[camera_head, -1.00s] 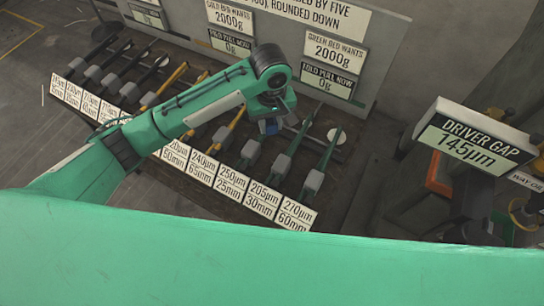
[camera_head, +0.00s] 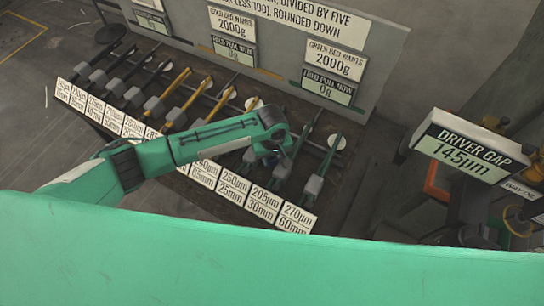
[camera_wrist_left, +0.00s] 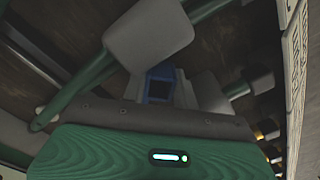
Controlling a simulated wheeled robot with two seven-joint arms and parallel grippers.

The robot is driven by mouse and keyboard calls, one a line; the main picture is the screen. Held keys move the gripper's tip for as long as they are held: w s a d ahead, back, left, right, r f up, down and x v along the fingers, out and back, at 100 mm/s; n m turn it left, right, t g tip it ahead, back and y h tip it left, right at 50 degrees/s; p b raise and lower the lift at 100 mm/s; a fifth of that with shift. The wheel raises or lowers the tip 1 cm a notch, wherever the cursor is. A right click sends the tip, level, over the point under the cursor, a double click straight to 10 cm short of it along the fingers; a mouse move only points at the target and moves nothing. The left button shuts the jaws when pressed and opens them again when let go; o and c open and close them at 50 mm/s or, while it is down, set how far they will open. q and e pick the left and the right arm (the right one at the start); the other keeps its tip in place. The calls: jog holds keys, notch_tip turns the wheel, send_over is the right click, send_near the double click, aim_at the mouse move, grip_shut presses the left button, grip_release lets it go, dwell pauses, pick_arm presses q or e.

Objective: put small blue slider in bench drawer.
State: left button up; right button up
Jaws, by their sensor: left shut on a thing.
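My left gripper (camera_head: 274,155) hangs over the green-barred end of the rack, partly hidden by its own wrist. In the left wrist view a small blue slider (camera_wrist_left: 160,84), a blue block with a dark opening, sits at the gripper's jaws, and the gripper is shut on it. The fingertips are mostly hidden behind the grey gripper body (camera_wrist_left: 150,118). A grey weight on a green bar (camera_wrist_left: 148,34) is close beside the jaws. The bench drawer cannot be made out in these views. My right gripper is not in view.
The rack carries several bars with grey weights (camera_head: 313,184) and a row of white number labels (camera_head: 265,201) along its front. A sign board (camera_head: 285,40) stands behind it. A driver gap sign (camera_head: 470,147) stands at right. Open floor (camera_head: 45,130) lies at far left.

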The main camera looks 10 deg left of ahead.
pick_arm(q)
jog(key=shift+f, duration=0.1)
jog(key=o, duration=0.8)
jog(key=shift+c, duration=0.2)
